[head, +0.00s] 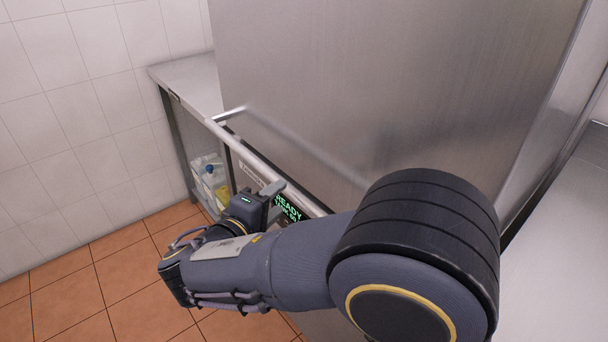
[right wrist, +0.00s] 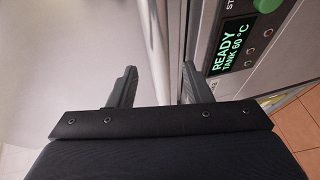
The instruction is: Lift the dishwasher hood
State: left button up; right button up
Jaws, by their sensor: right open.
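The dishwasher hood (head: 390,80) is a large brushed-steel box filling the middle of the head view. It looks lowered. Its handle (head: 256,151) is a long steel bar along the front, on a short bracket at the left end. My right gripper (head: 273,190) is at the bar's right part, partly hidden by my own arm. In the right wrist view, the two fingers of the right gripper (right wrist: 159,68) are apart, with the handle bar (right wrist: 152,45) running between them. I cannot tell whether either finger touches it. My left gripper is not in view.
A lit display (head: 288,208) reading READY sits on the panel below the bar. A steel side table (head: 185,75) stands at left, with white containers (head: 208,178) under it. A steel counter (head: 560,250) is at right. The tiled floor (head: 120,285) at lower left is clear.

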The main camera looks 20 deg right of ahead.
jog(key=x, duration=0.7)
jog(key=shift+d, duration=0.2)
jog(key=shift+w+f, duration=0.1)
grip_shut()
